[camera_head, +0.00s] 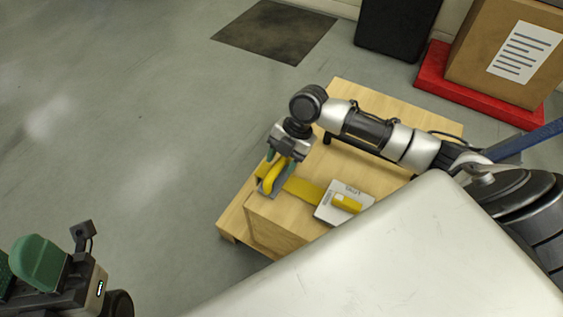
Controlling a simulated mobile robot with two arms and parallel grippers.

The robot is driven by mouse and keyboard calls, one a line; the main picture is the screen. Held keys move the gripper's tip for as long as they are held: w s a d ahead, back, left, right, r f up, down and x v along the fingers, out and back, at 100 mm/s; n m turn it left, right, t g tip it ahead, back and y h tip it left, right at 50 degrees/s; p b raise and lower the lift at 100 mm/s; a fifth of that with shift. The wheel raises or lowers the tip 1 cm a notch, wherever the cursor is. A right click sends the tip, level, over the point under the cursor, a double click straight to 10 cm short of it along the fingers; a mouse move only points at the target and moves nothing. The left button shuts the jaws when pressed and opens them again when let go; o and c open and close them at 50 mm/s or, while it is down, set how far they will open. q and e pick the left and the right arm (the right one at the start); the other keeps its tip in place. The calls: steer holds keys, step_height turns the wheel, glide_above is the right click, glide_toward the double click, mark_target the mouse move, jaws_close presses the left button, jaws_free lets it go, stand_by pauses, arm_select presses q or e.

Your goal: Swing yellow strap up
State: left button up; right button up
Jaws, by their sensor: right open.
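A wooden stand (232,215) bears a flat yellow band (303,189) and a grey bracket-like part at its left end. A curved yellow piece (273,180), which looks like the raised end of the yellow strap, stands at that bracket. My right gripper (278,166) points down over it, with its green fingers open on either side of the curved piece. Whether they touch it cannot be told. A white plate (329,212) with a yellow block lies at the band's right end. My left gripper (30,266) shows only partly at the lower left, far from the stand.
A large white surface (420,255) fills the lower right, close to the stand. A cardboard box (480,55) on a red base (450,88), a black bin (395,28) and a dark floor mat (275,32) are at the back. The grey floor to the left is clear.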

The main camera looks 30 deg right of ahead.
steer(key=shift+a+f, duration=0.1)
steer(key=shift+c, duration=0.2)
jaws_close()
